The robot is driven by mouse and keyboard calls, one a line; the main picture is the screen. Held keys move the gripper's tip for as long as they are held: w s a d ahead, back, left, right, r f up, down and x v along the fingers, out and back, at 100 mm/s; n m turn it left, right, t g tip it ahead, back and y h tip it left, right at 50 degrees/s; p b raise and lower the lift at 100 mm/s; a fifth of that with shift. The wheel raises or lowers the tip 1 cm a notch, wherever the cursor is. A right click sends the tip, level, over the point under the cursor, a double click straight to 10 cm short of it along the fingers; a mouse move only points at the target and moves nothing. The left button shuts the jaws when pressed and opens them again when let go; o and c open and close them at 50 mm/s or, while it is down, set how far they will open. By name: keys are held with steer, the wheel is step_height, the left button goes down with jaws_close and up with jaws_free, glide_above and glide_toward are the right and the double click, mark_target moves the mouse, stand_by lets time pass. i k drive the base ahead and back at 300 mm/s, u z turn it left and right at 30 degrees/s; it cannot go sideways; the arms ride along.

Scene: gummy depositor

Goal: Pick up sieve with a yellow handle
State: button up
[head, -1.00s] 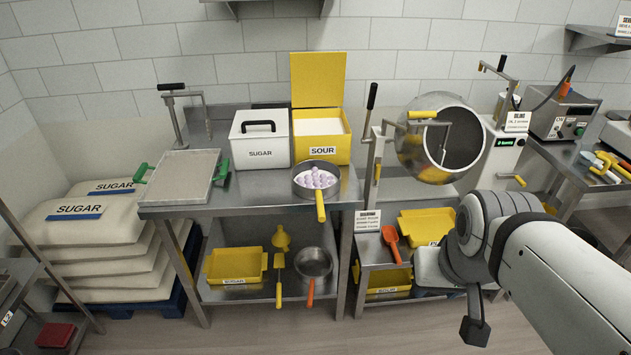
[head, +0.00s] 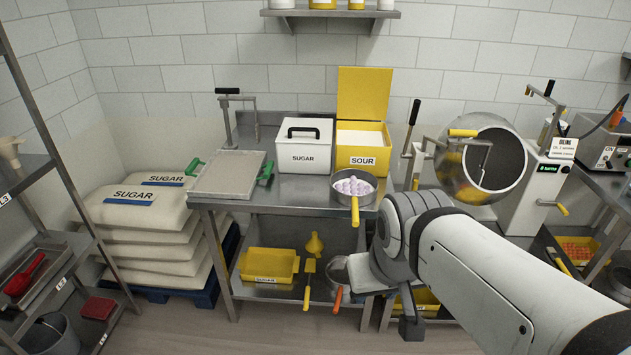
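The sieve with a yellow handle (head: 368,198) is a round metal pan on the right end of the steel table. It holds several pale purple pieces, and its yellow handle (head: 355,210) points toward me past the table's front edge. My gripper (head: 411,328) shows as a small dark end hanging below my white arm, lower than the tabletop and to the right of the sieve. It is apart from the sieve. Its fingers are too small and dark to tell whether they are open.
The steel table (head: 290,188) also bears a white SUGAR box (head: 303,158), a yellow SOUR box (head: 362,157) and a metal tray (head: 228,172). Below are a yellow bin (head: 268,266) and an orange-handled pan (head: 338,296), partly behind my arm. A drum machine (head: 455,170) stands right.

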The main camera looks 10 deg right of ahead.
mark_target(354, 188)
steer(key=u, duration=0.05)
steer(key=i, duration=1)
steer(key=u, duration=0.05)
